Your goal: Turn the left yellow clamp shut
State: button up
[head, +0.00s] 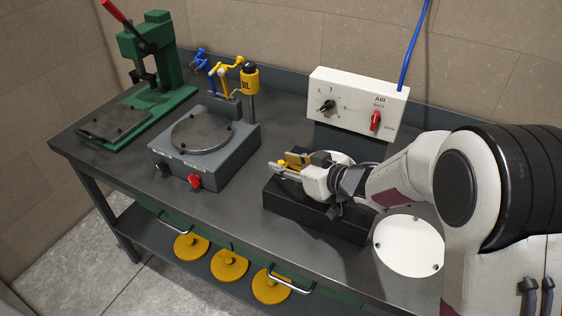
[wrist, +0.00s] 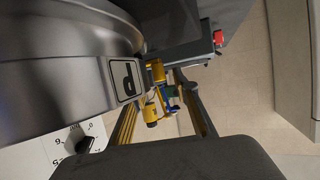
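In the head view my gripper (head: 287,167) is low over a black block (head: 310,216) on the bench, reaching left. A small yellow part (head: 294,157), apparently the left clamp, shows at its fingertips, mostly covered by the fingers. In the wrist view my gripper (wrist: 162,84) has its two fingers apart. A yellow piece (wrist: 157,70) shows between the tips, beside a large metal cylinder (wrist: 70,70) with a framed letter label. There is visible space by the right finger. Whether either finger touches the yellow piece cannot be told. The clamp's angle is hidden.
A white AIR panel (head: 358,97) stands behind the block. A grey station (head: 205,151) with a round plate and red knob is to the left, with a yellow oil dispenser (head: 250,78). A green press (head: 150,60) stands far left. A white disc (head: 408,245) is at right.

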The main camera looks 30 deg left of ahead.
jog(key=shift+x, duration=1)
grip_shut()
jog(key=shift+d+n+g+y, duration=0.25)
jog(key=shift+n+g+y, duration=0.15)
jog(key=shift+n+g, duration=0.55)
grip_release()
jog(key=shift+d, duration=0.1)
